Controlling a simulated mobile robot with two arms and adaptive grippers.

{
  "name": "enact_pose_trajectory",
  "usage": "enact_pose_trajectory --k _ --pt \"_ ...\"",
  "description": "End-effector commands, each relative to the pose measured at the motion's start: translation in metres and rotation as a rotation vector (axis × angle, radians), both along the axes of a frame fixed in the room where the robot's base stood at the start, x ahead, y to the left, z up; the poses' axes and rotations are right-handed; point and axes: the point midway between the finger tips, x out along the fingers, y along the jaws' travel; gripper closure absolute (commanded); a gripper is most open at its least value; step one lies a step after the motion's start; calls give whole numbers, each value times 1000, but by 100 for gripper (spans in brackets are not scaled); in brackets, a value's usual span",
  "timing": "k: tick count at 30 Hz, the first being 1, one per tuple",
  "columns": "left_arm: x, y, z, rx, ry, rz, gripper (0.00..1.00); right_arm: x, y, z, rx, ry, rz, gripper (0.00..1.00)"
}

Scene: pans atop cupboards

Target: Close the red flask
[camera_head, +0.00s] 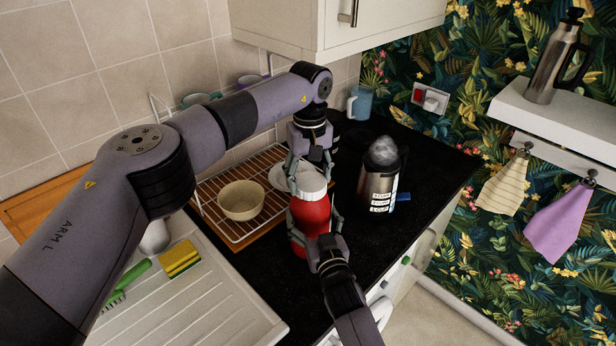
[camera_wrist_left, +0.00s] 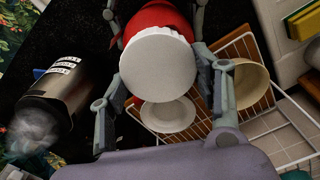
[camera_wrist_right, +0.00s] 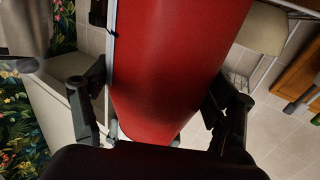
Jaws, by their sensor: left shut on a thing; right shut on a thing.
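The red flask (camera_head: 308,217) stands roughly upright on the dark worktop, with its white lid (camera_head: 308,184) on top. I cannot tell how tightly the lid sits. My left gripper (camera_head: 309,172) comes down from above with its fingers shut on either side of the lid. The left wrist view shows the round lid (camera_wrist_left: 158,68) between the fingers, with the red body behind it. My right gripper (camera_head: 314,226) is shut around the flask's red body from the front. The right wrist view shows the body (camera_wrist_right: 175,70) filling the space between the fingers.
A steel canister (camera_head: 378,190) with white labels stands right of the flask. A wire rack (camera_head: 217,218) with a beige bowl (camera_head: 241,200) is to the left. A sponge (camera_head: 180,258) lies on the drainer (camera_head: 205,295). A wall cupboard (camera_head: 350,35) hangs above.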

Motion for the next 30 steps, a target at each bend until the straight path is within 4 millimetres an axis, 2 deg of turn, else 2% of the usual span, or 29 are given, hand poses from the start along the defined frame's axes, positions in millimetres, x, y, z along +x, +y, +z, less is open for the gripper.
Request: enact_pose_trajectory --k 9,15,19,27,28,30 --pt "1 -3 1 1 -2 -604 64 0 -1 0 1 0 -1 99" --pt "1 -4 1 1 -2 -874 64 0 -1 0 1 0 -1 99" --pt "1 -5 1 1 -3 -936 64 0 -1 0 1 0 -1 99" --pt "1 -4 1 2 -2 -940 64 0 -1 0 1 0 -1 99" --pt "1 -4 1 3 -3 -940 40 0 -1 0 1 0 -1 99" --pt "1 -4 1 3 -3 -939 36 0 -1 0 1 0 -1 99"
